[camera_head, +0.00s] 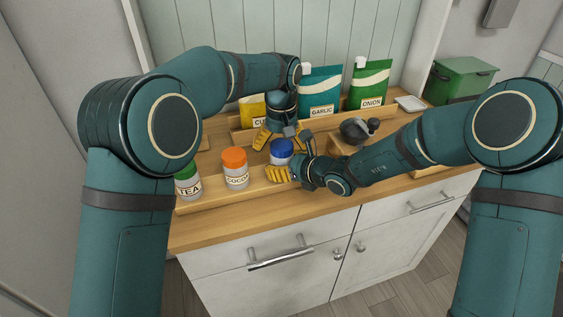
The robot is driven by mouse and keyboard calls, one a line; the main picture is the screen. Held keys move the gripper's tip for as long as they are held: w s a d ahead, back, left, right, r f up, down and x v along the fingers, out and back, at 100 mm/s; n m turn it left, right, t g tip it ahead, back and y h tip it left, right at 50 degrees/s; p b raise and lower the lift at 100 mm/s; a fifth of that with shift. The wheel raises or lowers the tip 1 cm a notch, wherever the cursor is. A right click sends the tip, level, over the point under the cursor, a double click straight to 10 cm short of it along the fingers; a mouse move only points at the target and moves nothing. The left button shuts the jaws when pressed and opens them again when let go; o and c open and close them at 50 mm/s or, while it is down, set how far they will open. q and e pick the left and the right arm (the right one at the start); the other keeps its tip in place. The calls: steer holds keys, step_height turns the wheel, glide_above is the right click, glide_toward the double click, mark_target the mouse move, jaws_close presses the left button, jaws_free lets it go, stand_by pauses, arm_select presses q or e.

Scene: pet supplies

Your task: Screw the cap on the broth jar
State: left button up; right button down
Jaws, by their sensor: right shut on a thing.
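The jar with the blue cap (281,146) stands on the wooden rack. Its label is hidden behind my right gripper, so I cannot read that it is the broth. The blue cap sits on top of it; how tightly cannot be told. My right gripper (278,174) comes in from the right and is shut on the jar's body, its yellow finger across the front. My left gripper (281,136) points down from above, its fingers spread apart just above and behind the blue cap; it seems open, with no clear contact.
The orange-capped cocoa jar (234,169) and green-capped tea jar (188,181) stand to the left. Garlic (319,90) and onion (370,84) pouches and a partly hidden yellow pouch (252,108) stand behind. A dark rounded object (355,131) sits right. A green box (462,78) is beyond the counter.

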arm_select(q)
steer(key=shift+r, duration=0.1)
steer(key=shift+d+r, duration=0.1)
steer(key=shift+r, duration=2.1)
steer(key=shift+r, duration=0.1)
steer(key=shift+r+n, duration=1.6)
steer(key=shift+r, duration=0.05)
steer(key=shift+f, duration=4.05)
